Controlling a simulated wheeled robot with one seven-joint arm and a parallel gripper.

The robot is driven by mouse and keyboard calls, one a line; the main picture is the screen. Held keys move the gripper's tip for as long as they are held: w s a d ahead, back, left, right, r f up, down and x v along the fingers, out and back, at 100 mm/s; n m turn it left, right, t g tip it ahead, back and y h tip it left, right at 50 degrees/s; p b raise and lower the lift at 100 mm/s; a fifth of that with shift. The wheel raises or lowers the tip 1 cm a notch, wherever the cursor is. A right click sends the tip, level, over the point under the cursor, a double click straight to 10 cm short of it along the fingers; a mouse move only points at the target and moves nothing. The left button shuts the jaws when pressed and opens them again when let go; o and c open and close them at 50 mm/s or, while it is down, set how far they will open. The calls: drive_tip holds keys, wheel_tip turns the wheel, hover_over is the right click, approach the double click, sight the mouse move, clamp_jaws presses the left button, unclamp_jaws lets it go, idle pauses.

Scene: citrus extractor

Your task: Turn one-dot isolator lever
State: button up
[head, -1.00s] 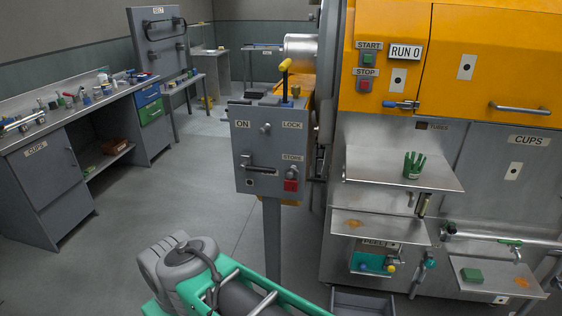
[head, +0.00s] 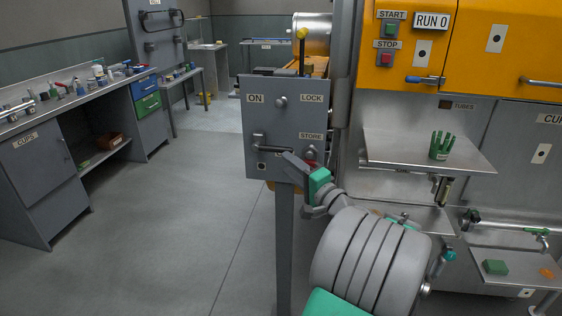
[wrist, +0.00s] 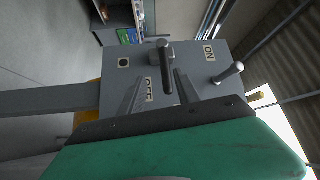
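The isolator is a grey box (head: 257,122) on a post, labelled ON, LOCK and STORE, with one black dot at its lower left. A lever with a dark grey bar (head: 272,148) sits on its lower face and lies sideways in the head view. In the wrist view the lever (wrist: 167,68) runs between my two finger tips. My gripper (head: 290,162) is in front of the lower right of the box, and its fingers are apart (wrist: 159,88). I cannot tell whether a finger touches the lever. My gripper partly hides the red square and lower label.
A round knob (head: 281,100) sticks out above the lever, and a yellow-tipped handle (head: 302,34) rises at the box top. The orange machine (head: 470,50) and its steel shelf (head: 400,150) stand close on the right. The floor to the left is clear up to the bench (head: 40,195).

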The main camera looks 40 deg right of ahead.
sight(281, 150)
drive_tip(key=shift+m+h, duration=0.4)
drive_tip(key=w, duration=0.2)
drive_tip(key=w+d+r, duration=0.1)
drive_tip(key=w, duration=0.1)
drive_tip(key=w+d+p, duration=0.1)
drive_tip(key=w, duration=0.1)
drive_tip(key=shift+w+r, duration=0.3)
drive_tip(key=shift+r, duration=0.1)
clamp_jaws()
idle(0.7)
